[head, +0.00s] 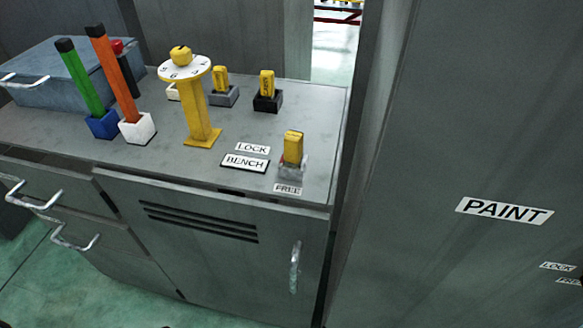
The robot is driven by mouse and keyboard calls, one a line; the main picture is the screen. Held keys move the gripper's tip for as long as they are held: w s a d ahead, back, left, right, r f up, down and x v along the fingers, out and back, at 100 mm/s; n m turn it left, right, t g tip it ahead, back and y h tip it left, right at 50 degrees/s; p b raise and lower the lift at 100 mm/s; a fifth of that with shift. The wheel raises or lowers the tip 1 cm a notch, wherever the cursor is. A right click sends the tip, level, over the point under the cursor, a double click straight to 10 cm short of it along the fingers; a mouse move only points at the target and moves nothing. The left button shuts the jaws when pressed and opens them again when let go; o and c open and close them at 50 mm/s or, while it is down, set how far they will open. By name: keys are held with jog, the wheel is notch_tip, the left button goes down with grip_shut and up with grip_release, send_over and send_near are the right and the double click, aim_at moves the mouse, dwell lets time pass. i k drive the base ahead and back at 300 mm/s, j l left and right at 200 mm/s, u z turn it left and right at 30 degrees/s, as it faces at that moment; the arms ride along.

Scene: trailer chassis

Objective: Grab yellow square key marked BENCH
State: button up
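Several yellow block-shaped keys stand on the grey bench top. One yellow key (293,146) is upright in a small grey holder with a bit of red (292,170), near the front right corner, just right of the BENCH label (245,163). A second yellow key (267,81) stands in a black holder (267,102) farther back. A third yellow key (221,76) stands in a grey holder (223,97) to its left. The back two bear dark vertical markings too small to read. I cannot read BENCH on any key. My gripper is not clearly in view.
A yellow post with a white numbered dial (184,69) stands left of the keys. Green (81,80) and orange (114,75) sticks stand in holders farther left, near a blue-grey box (40,75). A tall PAINT cabinet (470,120) rises close on the right.

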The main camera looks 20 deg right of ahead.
aim_at(293, 140)
jog(key=k+z, duration=0.15)
jog(key=z, duration=0.2)
jog(key=k+j+z, duration=0.1)
jog(key=z, duration=0.25)
jog(key=k+z, duration=0.2)
jog(key=z, duration=0.15)
